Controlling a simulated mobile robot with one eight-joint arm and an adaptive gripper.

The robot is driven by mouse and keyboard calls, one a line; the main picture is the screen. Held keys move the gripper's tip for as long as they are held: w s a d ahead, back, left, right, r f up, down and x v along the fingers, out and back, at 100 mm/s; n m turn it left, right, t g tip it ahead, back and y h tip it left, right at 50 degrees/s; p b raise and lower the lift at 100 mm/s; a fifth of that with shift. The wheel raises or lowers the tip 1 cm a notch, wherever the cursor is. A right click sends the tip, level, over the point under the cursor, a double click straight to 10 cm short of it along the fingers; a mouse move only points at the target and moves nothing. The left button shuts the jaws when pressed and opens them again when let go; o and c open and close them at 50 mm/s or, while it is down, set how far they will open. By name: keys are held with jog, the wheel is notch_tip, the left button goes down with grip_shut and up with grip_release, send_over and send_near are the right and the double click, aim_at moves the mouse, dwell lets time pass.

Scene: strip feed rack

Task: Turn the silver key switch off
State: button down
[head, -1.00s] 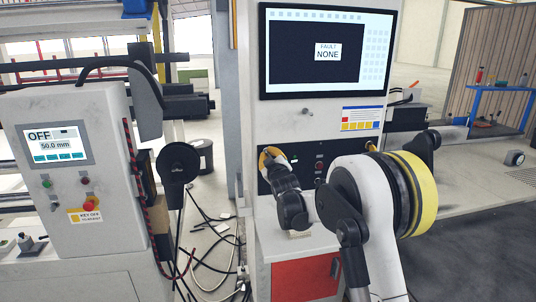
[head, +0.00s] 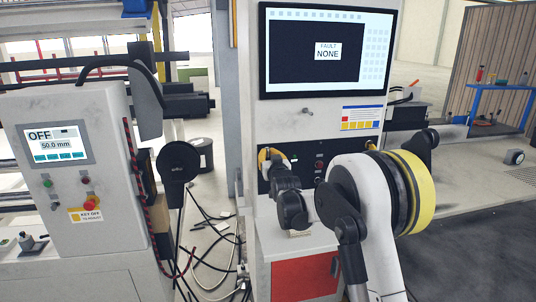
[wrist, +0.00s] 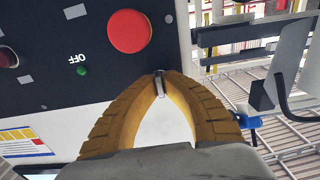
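In the wrist view the yellow ribbed fingers of my gripper (wrist: 160,77) arch together, their tips closed on the small silver key (wrist: 160,87) at the edge of a black panel (wrist: 55,30). The fingertips hide part of the key, so its exact setting is hard to read. An upside-down OFF label and a green dot (wrist: 82,71) lie to its left. In the head view my gripper (head: 266,158) is at the left end of the black panel strip below the screen. The key cannot be made out there.
A large red button (wrist: 129,31) sits just beyond the fingertips in the wrist view. A grey control box (head: 75,170) at left shows OFF and 50.0 mm. Loose cables (head: 215,245) lie on the floor between the cabinets.

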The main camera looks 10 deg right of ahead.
dwell(0.5)
jog(key=c, duration=1.6)
grip_release()
jog(key=shift+s, duration=0.1)
jog(key=s, duration=1.2)
